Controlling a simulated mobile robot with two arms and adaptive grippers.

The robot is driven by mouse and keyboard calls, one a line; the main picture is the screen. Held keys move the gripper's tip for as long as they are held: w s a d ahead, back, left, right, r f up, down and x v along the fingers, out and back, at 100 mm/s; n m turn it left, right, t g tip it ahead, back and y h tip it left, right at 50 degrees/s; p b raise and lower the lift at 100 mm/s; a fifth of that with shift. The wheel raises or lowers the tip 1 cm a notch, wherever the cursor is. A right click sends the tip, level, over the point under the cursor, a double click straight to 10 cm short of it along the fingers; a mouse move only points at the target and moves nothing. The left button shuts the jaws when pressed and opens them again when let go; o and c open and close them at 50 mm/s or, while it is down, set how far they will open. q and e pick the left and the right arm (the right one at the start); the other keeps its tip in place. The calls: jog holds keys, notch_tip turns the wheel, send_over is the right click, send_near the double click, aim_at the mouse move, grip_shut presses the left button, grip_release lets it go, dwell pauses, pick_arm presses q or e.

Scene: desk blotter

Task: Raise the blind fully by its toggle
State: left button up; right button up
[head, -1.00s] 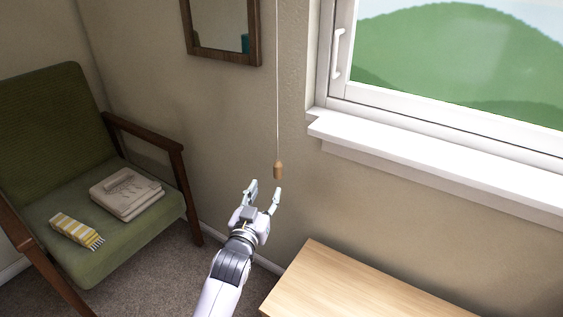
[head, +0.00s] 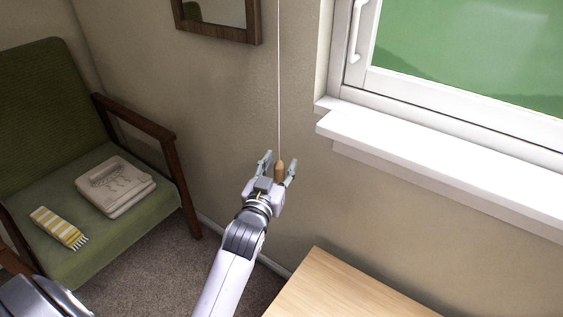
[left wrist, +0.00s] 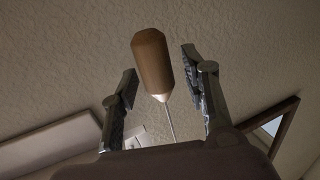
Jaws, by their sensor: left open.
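The wooden toggle (head: 280,170) hangs upright on a thin pale cord (head: 279,90) in front of the wall, left of the window. My left gripper (head: 279,160) is open, with one finger on each side of the toggle in the head view. In the left wrist view the brown toggle (left wrist: 152,62) shows between the spread fingers (left wrist: 159,66), with a visible gap on both sides. The blind itself is not in view. My right gripper is not in view.
A white window sill (head: 430,160) juts out to the right of the cord. A wooden tabletop (head: 345,290) is below right. A green armchair (head: 120,225) with a folded beige item (head: 115,185) and striped cloth (head: 60,227) stands left. A framed mirror (head: 217,30) hangs above.

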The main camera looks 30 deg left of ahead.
pick_arm(q)
jog(key=shift+s, duration=0.1)
grip_shut()
dwell(0.4)
dwell(0.3)
